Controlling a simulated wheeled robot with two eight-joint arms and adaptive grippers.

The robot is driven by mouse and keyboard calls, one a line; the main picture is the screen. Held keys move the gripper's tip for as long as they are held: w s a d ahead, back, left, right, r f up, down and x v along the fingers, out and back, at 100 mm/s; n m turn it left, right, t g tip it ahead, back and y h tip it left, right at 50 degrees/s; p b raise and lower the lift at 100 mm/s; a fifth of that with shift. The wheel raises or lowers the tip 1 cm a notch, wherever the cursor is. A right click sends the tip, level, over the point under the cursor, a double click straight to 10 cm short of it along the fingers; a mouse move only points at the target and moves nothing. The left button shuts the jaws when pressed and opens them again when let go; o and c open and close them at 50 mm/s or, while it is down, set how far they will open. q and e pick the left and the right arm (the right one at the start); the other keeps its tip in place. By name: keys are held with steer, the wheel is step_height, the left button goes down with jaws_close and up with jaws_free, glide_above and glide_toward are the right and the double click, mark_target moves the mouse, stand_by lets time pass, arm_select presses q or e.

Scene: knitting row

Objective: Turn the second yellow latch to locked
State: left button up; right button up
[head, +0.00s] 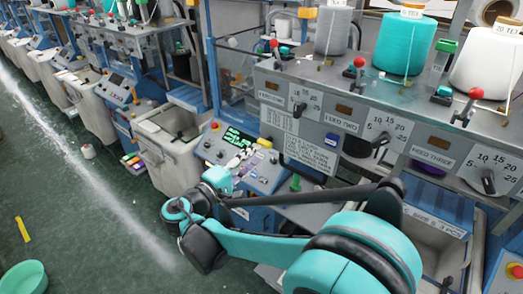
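My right arm reaches in from the lower right, with its teal links bent across the lower middle. My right gripper (241,160) is small, pale and partly lost against the sloped blue-grey control panel (268,176). It is over or in front of that panel, just below its green-lit screen (238,138). Whether its fingers are open or touching anything cannot be told. A small yellow piece (264,142) sits at the panel's upper edge, right of the gripper; I cannot tell if it is a latch. No latch marked second can be made out. My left gripper is out of view.
A grey feed unit (345,115) with red-knobbed levers, dials and yarn cones (404,45) stands at the right. A beige bin (168,150) is left of the panel. More machines line the upper left. The green floor at lower left is mostly open, with a teal tub (22,278).

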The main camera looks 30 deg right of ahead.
steer(key=v, duration=0.6)
steer(key=shift+f, duration=0.1)
steer(key=s+d+f+y+b, duration=0.2)
steer(key=f+y+b, duration=0.1)
steer(key=f, duration=0.4)
steer(key=s+d+f+g+y+b, duration=0.1)
steer(key=s+f+y+b, duration=0.2)
steer(key=f, duration=0.4)
steer(key=s+d+f+y+b, duration=0.2)
steer(key=f+b, duration=0.2)
steer(key=f, duration=0.3)
steer(key=s+a+f+m+y+b, duration=0.2)
steer(key=s+a+f+y+b, duration=0.1)
steer(key=a+f+y, duration=0.1)
steer(key=s+a+f+m+t+y+b, duration=0.1)
steer(key=s+a+f+m+y+b, duration=0.1)
steer(key=f, duration=0.5)
steer(key=s+a+y+b, duration=0.1)
steer(key=a+y, duration=0.1)
steer(key=a, duration=0.1)
steer(key=shift+y+b, duration=0.3)
steer(key=shift+b, duration=0.05)
